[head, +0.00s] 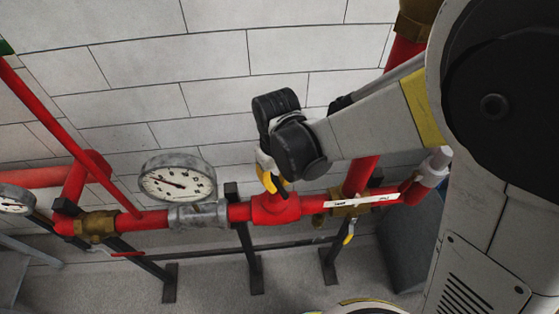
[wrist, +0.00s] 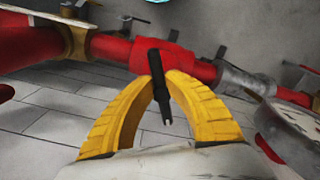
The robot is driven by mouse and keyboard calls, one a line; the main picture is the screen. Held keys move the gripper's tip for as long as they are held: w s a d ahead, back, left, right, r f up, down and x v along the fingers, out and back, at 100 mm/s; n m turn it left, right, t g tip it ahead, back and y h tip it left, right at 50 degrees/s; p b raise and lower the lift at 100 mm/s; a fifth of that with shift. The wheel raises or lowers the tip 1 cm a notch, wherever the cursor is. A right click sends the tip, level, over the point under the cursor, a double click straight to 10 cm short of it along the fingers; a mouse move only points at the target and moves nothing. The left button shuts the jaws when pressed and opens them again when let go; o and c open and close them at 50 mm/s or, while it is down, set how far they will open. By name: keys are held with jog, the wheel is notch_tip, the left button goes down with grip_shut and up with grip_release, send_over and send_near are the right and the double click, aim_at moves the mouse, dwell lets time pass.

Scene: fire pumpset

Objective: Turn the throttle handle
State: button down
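A black rod-like handle (wrist: 162,100), which I take as the throttle handle, stands out from the red pipe fitting (wrist: 170,58) in the wrist view. My gripper's yellow fingers (wrist: 161,78) come together at their tips on either side of this rod, and its forked end reaches back between them. In the head view my gripper (head: 272,184) points down just above the red fitting (head: 275,208). The handle is hidden there behind the gripper and wrist.
A round gauge (head: 178,178) stands on the pipe left of my gripper. Black stands (head: 246,240) hold the pipe above the grey floor. A white block wall (head: 130,105) is behind.

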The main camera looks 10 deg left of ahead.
aim_at(278, 183)
jog(key=shift+d+n+b, duration=0.1)
jog(key=shift+n+b, duration=0.35)
jog(key=shift+n, duration=0.35)
jog(key=c, duration=1.4)
grip_release()
jog(key=shift+r, duration=0.1)
notch_tip(278, 183, up, 12)
jog(key=shift+f, duration=0.1)
